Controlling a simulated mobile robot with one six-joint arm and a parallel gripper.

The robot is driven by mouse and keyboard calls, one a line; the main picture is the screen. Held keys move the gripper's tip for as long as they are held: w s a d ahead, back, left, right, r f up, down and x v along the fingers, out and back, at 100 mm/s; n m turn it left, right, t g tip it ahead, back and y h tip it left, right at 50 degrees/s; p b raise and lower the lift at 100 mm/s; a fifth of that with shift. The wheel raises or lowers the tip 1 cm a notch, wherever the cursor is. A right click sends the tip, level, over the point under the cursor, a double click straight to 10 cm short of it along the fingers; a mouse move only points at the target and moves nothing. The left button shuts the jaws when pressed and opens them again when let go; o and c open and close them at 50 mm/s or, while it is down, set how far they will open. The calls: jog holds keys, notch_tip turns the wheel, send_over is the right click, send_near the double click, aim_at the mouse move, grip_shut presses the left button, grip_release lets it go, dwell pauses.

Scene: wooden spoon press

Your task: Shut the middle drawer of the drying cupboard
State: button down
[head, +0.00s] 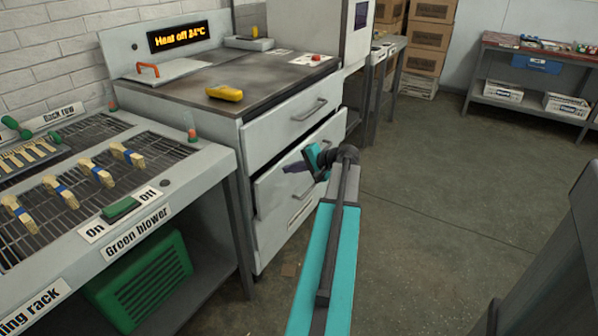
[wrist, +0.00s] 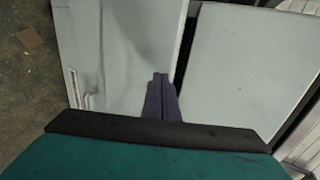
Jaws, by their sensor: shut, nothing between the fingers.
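The drying cupboard (head: 179,94) is a grey cabinet with drawers in its front. Its middle drawer (head: 270,190) stands out a little, with a dark gap above its front. The top drawer (head: 280,128) with a bar handle looks shut. My gripper (head: 293,167) is shut and empty, its dark fingers at the middle drawer's front, near the upper edge. In the wrist view the fingers (wrist: 162,90) lie together over the middle drawer's pale front (wrist: 120,45), beside the dark gap. Whether they touch it I cannot tell. My wrist hides part of the drawer.
A yellow object (head: 225,92) lies on the cupboard top. Open floor (head: 430,220) spreads to the right. A bench (head: 530,50) and stacked boxes (head: 428,40) stand at the back.

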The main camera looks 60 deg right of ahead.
jog(key=shift+w, duration=1)
jog(key=shift+d, duration=0.1)
